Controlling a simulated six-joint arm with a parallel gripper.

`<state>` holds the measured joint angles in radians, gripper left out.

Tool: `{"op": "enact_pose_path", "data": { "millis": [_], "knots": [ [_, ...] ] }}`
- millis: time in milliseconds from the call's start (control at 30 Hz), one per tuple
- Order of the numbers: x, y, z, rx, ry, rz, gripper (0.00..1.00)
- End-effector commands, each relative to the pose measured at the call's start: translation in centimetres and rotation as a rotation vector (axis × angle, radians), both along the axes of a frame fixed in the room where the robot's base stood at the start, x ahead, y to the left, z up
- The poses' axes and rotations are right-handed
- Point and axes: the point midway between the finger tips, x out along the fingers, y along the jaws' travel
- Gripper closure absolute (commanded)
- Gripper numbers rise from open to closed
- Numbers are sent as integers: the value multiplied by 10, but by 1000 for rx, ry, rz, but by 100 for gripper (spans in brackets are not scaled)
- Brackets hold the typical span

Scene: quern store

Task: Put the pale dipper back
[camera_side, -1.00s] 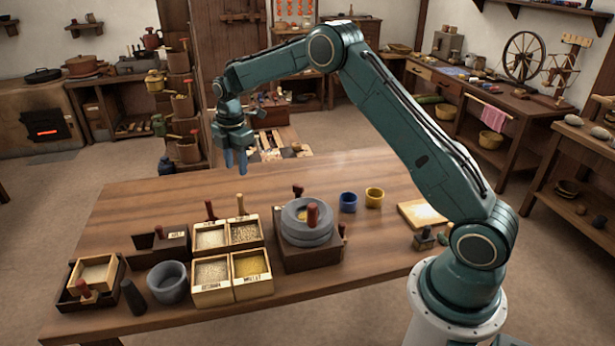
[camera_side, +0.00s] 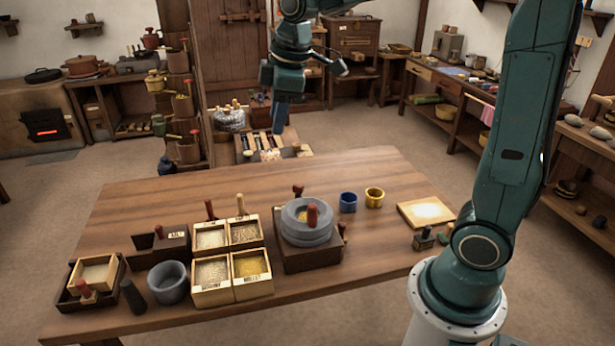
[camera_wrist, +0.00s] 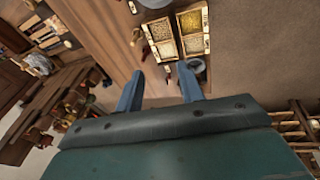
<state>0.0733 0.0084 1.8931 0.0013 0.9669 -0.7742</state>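My gripper (camera_side: 278,128) hangs high, beyond the table's back edge, well apart from the boxes. In the wrist view my gripper (camera_wrist: 158,88) shows both blue fingers spread apart with nothing held between them.
A stone quern (camera_side: 306,240) stands right of the boxes, with a blue cup (camera_side: 348,203) and yellow cup (camera_side: 374,198) beyond it. A dark notched holder (camera_side: 172,258), a grey mortar (camera_side: 168,283) and a crate (camera_side: 72,299) stand left. The table's back left is clear.

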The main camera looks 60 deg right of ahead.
Motion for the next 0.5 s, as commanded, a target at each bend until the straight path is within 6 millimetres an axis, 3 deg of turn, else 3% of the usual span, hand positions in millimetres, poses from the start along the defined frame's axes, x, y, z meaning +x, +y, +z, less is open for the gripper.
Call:
{"op": "enact_pose_path", "data": {
  "millis": [233,500],
  "knots": [
    [-62,12,16,57,-66,-175,62],
    [-127,21,15,136,-131,-365,62]
  ]
}}
